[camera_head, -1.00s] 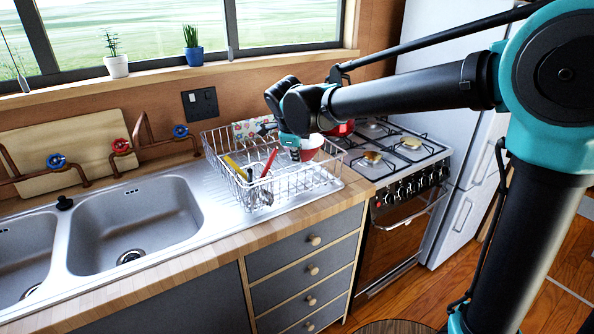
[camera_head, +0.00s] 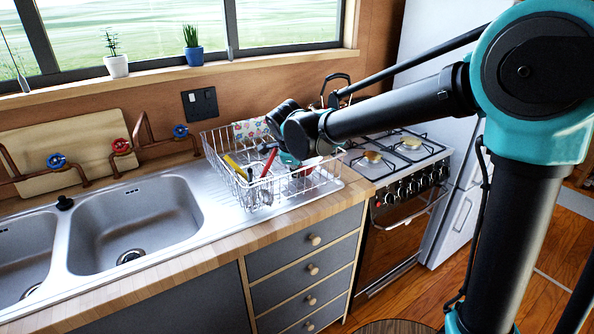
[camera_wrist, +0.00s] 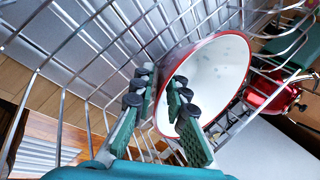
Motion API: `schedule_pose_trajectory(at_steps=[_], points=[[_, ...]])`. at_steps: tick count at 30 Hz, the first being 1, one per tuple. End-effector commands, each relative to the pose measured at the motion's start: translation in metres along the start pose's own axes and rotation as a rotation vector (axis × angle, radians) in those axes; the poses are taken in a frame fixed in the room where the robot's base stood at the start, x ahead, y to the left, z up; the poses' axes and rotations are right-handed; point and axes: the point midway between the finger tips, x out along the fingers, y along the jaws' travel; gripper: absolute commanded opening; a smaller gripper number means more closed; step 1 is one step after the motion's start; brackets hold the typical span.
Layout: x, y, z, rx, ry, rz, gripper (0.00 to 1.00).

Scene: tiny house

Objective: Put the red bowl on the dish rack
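The red bowl, white inside with a red rim, shows in the wrist view (camera_wrist: 222,75), tilted among the wires of the dish rack. In the head view only a little of its red shows behind the wires; my arm hides much of it. The wire dish rack (camera_head: 262,192) stands on the steel drainer right of the sink. My gripper (camera_wrist: 161,80) is down in the rack with its fingers apart. One finger lies in front of the bowl's white inside and the other outside its rim, with a gap between the tips. In the head view my gripper (camera_head: 290,158) is partly hidden.
The rack also holds utensils with yellow and red handles (camera_head: 268,162). The stove (camera_head: 400,158) with food pieces on its burners is to the right. A red kettle (camera_wrist: 275,95) shows beyond the rack. The sink basin (camera_head: 135,225) is empty.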

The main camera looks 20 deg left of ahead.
Motion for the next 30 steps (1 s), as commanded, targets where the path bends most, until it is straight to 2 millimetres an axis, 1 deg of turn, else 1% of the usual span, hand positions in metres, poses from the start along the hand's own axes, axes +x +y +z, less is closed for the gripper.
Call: schedule_pose_trajectory(at_steps=[7,11,14,21,24,27,30], points=[[-0.001,-0.001,0.000,0.000,0.000,0.000,0.14],[-0.012,0.000,0.000,-0.001,0.000,0.000,0.14],[-0.028,0.000,0.000,-0.002,0.000,0.000,0.14],[-0.078,0.000,0.000,-0.002,-0.001,0.000,0.14],[-0.095,0.000,0.000,-0.001,-0.001,0.000,0.14],[-0.108,0.000,0.000,-0.001,-0.001,0.000,0.14],[-0.117,0.000,0.000,-0.001,0.000,0.000,0.14]])
